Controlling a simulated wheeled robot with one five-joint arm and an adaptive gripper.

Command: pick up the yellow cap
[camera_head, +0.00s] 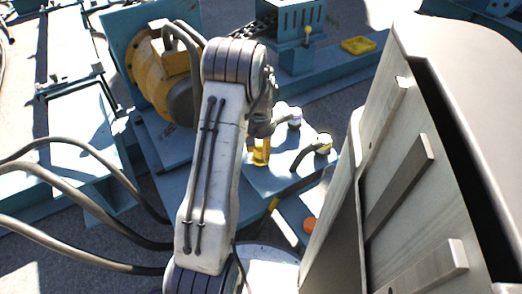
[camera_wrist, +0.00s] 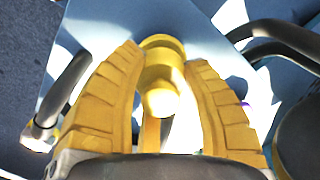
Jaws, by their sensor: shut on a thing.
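In the wrist view, the yellow cap (camera_wrist: 162,46), a short stepped cylinder, sits between the ribbed yellow fingers of my gripper (camera_wrist: 163,62). My gripper is shut on it, with the fingers on its left and right sides. Glare washes out part of its near end. In the head view, my gripper (camera_head: 261,153) is low over a blue plate (camera_head: 285,178), partly hidden by my arm; cap and fingers cannot be told apart there. I cannot tell whether the cap is clear of the plate.
The yellow reel drum (camera_head: 148,62) stands at the upper left. A yellow tray (camera_head: 358,45) lies at the back, an orange disc (camera_head: 309,225) in front.

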